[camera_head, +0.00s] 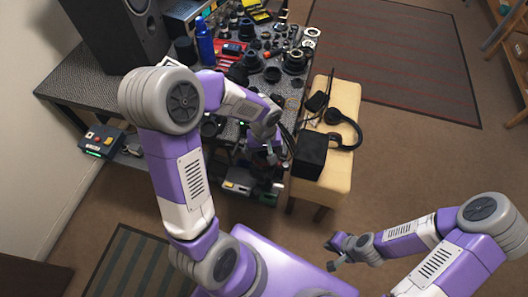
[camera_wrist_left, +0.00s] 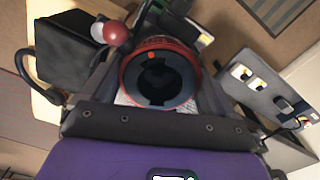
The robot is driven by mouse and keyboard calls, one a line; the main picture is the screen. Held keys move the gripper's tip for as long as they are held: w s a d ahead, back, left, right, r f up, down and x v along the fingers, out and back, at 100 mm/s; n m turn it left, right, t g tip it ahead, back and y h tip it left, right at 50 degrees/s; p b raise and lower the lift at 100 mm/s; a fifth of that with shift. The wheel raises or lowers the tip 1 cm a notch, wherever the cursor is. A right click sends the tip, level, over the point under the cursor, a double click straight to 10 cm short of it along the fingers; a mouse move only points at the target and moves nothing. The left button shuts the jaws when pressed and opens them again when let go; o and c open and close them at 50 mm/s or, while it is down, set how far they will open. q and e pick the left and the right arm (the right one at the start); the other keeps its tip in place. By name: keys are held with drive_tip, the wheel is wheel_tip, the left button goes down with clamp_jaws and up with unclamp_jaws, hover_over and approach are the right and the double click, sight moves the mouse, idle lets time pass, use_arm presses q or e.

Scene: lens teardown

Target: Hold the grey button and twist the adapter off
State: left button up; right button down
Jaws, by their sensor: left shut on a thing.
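In the left wrist view, a round black ring part with a red outer band and a red dot (camera_wrist_left: 160,82), which looks like the adapter, sits between the fingers of my left gripper (camera_wrist_left: 158,88). The fingers close on its two sides, and its open dark bore faces the camera. In the head view my left gripper (camera_head: 264,150) is beside the front right corner of the workbench, and what it holds is too small to make out. I cannot pick out the grey button in either view. My right gripper (camera_head: 340,250) hangs low over the floor, away from the bench, apparently empty.
The workbench (camera_head: 75,75) is crowded with lens parts, a blue bottle (camera_head: 204,42) and a speaker (camera_head: 115,30). A padded bench (camera_head: 340,172) at its right bears headphones (camera_head: 345,128) and a black box (camera_head: 310,156). A dark red ball (camera_wrist_left: 115,33) shows near the held ring.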

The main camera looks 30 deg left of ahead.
sight(264, 155)
use_arm(q)
drive_tip(key=shift+r, duration=0.15)
drive_tip(key=shift+r+p, duration=1.85)
drive_tip(key=shift+r, duration=0.6)
